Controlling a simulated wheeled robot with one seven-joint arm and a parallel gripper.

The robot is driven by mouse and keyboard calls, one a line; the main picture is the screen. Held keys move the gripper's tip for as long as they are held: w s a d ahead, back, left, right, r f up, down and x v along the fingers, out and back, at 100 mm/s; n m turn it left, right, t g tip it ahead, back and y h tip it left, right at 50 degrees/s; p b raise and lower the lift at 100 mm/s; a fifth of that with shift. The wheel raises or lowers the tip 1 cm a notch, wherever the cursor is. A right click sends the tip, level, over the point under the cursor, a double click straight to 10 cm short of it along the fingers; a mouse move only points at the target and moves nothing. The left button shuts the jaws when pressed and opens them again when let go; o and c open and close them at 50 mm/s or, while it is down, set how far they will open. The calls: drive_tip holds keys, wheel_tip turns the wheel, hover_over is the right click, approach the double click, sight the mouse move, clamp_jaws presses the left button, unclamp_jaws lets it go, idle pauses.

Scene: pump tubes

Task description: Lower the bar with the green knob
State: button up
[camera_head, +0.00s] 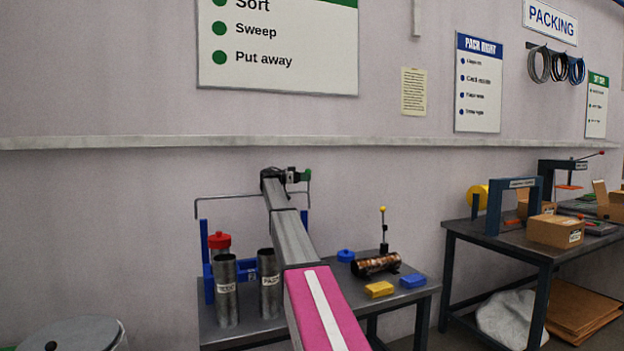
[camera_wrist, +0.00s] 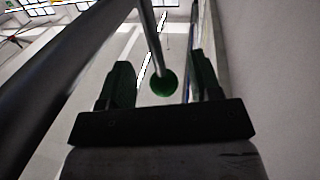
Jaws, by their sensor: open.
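In the wrist view a round green knob (camera_wrist: 163,84) sits on the end of a thin metal bar (camera_wrist: 150,35). It appears between the two dark green fingers of my gripper (camera_wrist: 161,68), which stand apart with a gap on each side of it. I cannot tell how deep between the fingers it lies. In the head view my gripper (camera_head: 299,176) is above the left end of the table, beside the wall. Green shows at its tip, but knob and finger cannot be told apart there. A thin bent bar (camera_head: 228,196) shows left of my arm.
Below stand two labelled metal tubes (camera_head: 225,292) by a blue frame (camera_head: 205,245) and a red-topped piece (camera_head: 219,240). The table (camera_head: 415,300) also holds a copper coil (camera_head: 376,265), a yellow block (camera_head: 379,289) and blue pieces (camera_head: 412,280). My arm hides part of this.

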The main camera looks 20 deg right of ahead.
drive_tip(key=shift+s+d, duration=0.15)
drive_tip(key=shift+d, duration=0.65)
drive_tip(key=shift+s+d, duration=0.1)
drive_tip(key=shift+d, duration=0.7)
